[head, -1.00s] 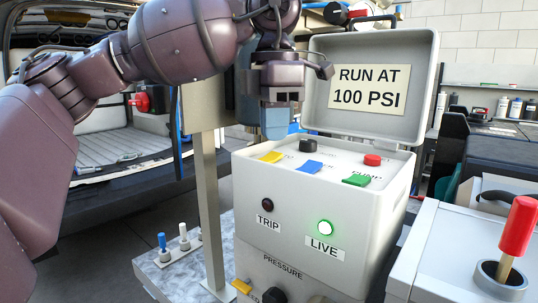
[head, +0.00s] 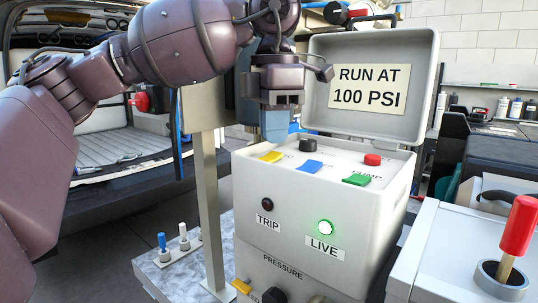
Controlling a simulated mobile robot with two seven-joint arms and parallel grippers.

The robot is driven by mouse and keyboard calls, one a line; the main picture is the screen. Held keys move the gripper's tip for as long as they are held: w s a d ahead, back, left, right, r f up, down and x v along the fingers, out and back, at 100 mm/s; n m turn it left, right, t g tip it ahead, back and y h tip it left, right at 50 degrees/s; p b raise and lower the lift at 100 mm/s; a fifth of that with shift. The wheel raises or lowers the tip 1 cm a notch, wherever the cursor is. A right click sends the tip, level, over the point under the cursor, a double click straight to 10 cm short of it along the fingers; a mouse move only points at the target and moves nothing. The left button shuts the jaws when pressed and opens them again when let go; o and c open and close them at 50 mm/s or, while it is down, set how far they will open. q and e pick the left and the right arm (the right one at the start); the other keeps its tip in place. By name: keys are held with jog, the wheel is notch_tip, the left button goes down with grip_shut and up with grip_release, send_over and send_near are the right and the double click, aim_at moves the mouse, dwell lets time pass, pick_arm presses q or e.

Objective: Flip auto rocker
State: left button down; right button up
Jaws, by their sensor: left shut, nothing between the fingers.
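The white control box (head: 300,215) has its lid open. On its top panel are a yellow rocker (head: 271,157), a blue rocker (head: 307,167) and a green rocker (head: 356,180). A label beside the yellow rocker is hard to read and seems to end in "TO", so I cannot be sure which rocker is auto. My left gripper (head: 275,133) is shut and empty, pointing down over the back left of the panel, behind the yellow rocker. I cannot tell whether its tips touch anything. My right gripper is not in view.
A black knob (head: 307,145) and a red button (head: 372,159) stand on the panel. The open lid (head: 410,85) rises behind it. A metal post (head: 208,210) stands left of the box. A red-handled lever (head: 517,228) is at right.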

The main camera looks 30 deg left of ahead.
aim_at(274, 153)
pick_arm(q)
jog(key=shift+f, duration=0.55)
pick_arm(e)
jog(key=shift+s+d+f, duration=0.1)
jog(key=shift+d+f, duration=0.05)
pick_arm(q)
jog(key=shift+f, duration=0.6)
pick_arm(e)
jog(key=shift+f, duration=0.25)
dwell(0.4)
pick_arm(q)
jog(key=shift+s+r+p, duration=0.1)
jog(key=shift+r+p, duration=0.6)
jog(key=shift+r, duration=0.7)
jog(key=shift+r+p, duration=1.25)
jog(key=shift+r, duration=0.55)
jog(key=shift+r+p, duration=0.3)
jog(key=shift+r, duration=0.1)
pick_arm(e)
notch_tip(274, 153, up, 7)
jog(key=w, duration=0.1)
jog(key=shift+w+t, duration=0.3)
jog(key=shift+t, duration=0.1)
